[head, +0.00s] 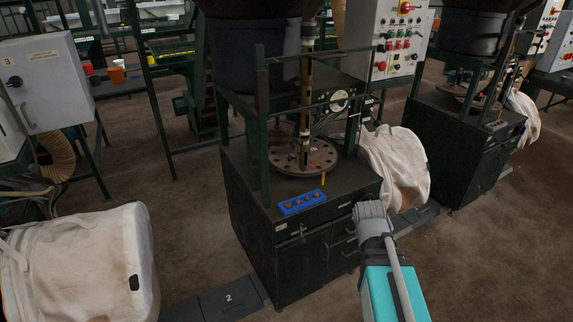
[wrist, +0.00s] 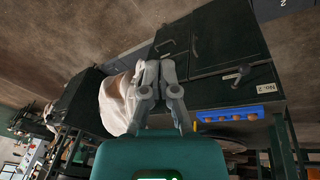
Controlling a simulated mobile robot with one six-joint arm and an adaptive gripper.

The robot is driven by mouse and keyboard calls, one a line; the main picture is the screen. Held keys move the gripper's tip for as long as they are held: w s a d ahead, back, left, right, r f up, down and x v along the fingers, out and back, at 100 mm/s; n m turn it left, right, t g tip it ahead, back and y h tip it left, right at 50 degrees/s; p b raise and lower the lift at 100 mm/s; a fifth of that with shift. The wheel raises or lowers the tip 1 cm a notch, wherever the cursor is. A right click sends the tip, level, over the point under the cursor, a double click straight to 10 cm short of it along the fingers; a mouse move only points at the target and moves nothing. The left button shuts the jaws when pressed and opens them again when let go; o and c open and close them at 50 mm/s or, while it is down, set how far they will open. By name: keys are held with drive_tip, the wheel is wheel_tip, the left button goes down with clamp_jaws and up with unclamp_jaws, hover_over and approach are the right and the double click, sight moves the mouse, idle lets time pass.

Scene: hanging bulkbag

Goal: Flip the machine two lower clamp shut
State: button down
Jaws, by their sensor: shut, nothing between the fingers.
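Machine two is the dark green cabinet (head: 250,225) in the middle of the head view, with a round drilled disc on top. A small dark clamp lever (head: 301,233) sits on its front face, below the blue button strip (head: 302,202). In the wrist view the clamp lever (wrist: 236,76) shows beside the "No. 2" label (wrist: 265,87), its handle sticking out from the face. I cannot tell how far it is turned. My gripper (wrist: 159,68) is shut and empty, apart from the lever and to its left in the wrist view. In the head view my gripper (head: 369,212) is by the cabinet's right front corner.
A white bulk bag (head: 397,165) hangs close behind my gripper, right of the cabinet. Another bag (head: 90,265) stands at left. A floor plate marked 2 (head: 232,298) lies by the cabinet. A similar machine (head: 460,130) stands at right. The front floor is clear.

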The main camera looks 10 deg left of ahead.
drive_tip(key=w+a+r+n+t+h+b, duration=0.1)
drive_tip(key=w+a+r+n+t+b, duration=0.1)
drive_tip(key=w+t, duration=0.35)
drive_tip(key=w+a+r+n+t+h+b, duration=0.1)
drive_tip(key=w+a+n+t+b, duration=0.15)
drive_tip(key=w, duration=0.55)
drive_tip(key=w+a+r+n+t+b, duration=0.2)
drive_tip(key=w+n+t, duration=0.1)
drive_tip(key=w, duration=0.4)
drive_tip(key=w+a+n+t+y+b, duration=0.1)
drive_tip(key=a+n+y, duration=0.4)
drive_tip(key=a, duration=0.6)
drive_tip(key=w+a+r+n+t+y+b, duration=0.1)
drive_tip(key=w+a+n+t+y+b, duration=0.1)
drive_tip(key=a+n+y, duration=0.4)
drive_tip(key=w+a+n+b, duration=0.1)
drive_tip(key=w+a+n, duration=0.1)
drive_tip(key=a+n, duration=0.1)
drive_tip(key=shift+w+a+n+b, duration=0.2)
drive_tip(key=shift+a+n+b, duration=0.15)
drive_tip(key=shift+a, duration=0.5)
drive_tip(key=shift+r, duration=0.1)
